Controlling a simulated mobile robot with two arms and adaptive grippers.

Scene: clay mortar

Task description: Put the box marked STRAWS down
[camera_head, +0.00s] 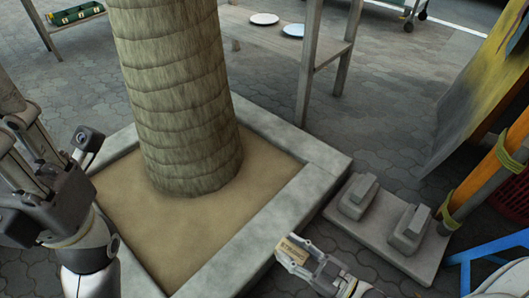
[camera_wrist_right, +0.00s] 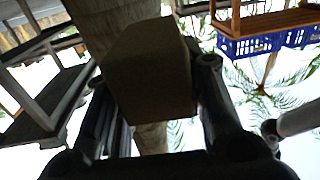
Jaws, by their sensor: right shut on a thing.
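A small tan box (camera_head: 293,248) is held in my right gripper (camera_head: 296,254) at the bottom middle of the head view. In the right wrist view the box (camera_wrist_right: 150,72) appears dark and brown between the two fingers of the gripper (camera_wrist_right: 158,95). No lettering is readable, so I cannot confirm the STRAWS mark. In the head view the box overlaps the planter's edge; its height above the ground is unclear. My left gripper (camera_head: 25,140) is at the left edge, partly cut off and empty as far as I see.
A square stone-edged planter (camera_head: 310,185) holds a thick palm trunk (camera_head: 180,90). A grey slab with two blocks (camera_head: 407,230) lies on the paving to the right. A wooden table (camera_head: 250,27) with two plates stands behind. An orange post (camera_head: 490,170) and blue frame are at right.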

